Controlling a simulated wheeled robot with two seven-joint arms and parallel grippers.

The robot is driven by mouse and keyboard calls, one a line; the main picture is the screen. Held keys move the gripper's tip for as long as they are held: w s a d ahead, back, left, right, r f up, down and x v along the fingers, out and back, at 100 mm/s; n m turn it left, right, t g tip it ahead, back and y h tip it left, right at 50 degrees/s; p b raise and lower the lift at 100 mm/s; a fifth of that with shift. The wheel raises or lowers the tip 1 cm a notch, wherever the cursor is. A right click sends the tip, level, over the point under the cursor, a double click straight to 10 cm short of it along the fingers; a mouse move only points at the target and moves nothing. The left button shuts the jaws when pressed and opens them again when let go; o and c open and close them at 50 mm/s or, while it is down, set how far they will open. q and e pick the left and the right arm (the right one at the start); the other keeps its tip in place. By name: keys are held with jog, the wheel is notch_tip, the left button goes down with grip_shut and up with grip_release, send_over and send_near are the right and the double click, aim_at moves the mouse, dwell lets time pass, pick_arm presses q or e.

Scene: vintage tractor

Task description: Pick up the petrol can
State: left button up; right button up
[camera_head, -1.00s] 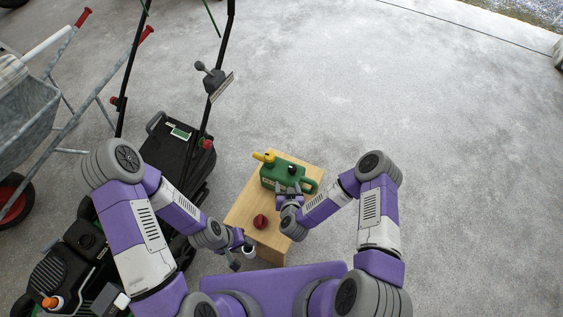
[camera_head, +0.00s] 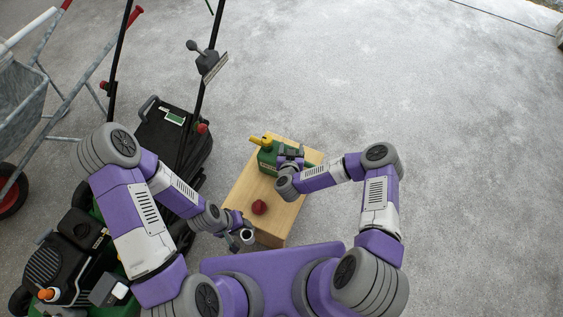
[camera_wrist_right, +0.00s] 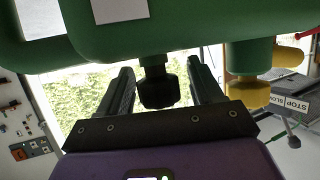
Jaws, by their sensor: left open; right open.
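The green petrol can (camera_head: 267,160) with a yellow spout stands on the far part of a small wooden table (camera_head: 276,211). My right gripper (camera_head: 290,155) is over the can and hides part of it. In the right wrist view the can (camera_wrist_right: 185,30) fills the top, with the yellow spout (camera_wrist_right: 249,92) to the right. The open fingers of my right gripper (camera_wrist_right: 160,75) stand on either side of a black cap (camera_wrist_right: 157,90) on the can; no contact can be made out. My left gripper (camera_head: 238,240) is open at the table's near left edge, apart from the can.
A dark red round object (camera_head: 259,207) lies on the table. The floor to the right is clear.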

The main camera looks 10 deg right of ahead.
jog(key=shift+c, duration=0.4)
grip_shut()
jog(key=shift+r, duration=0.1)
dwell(0.8)
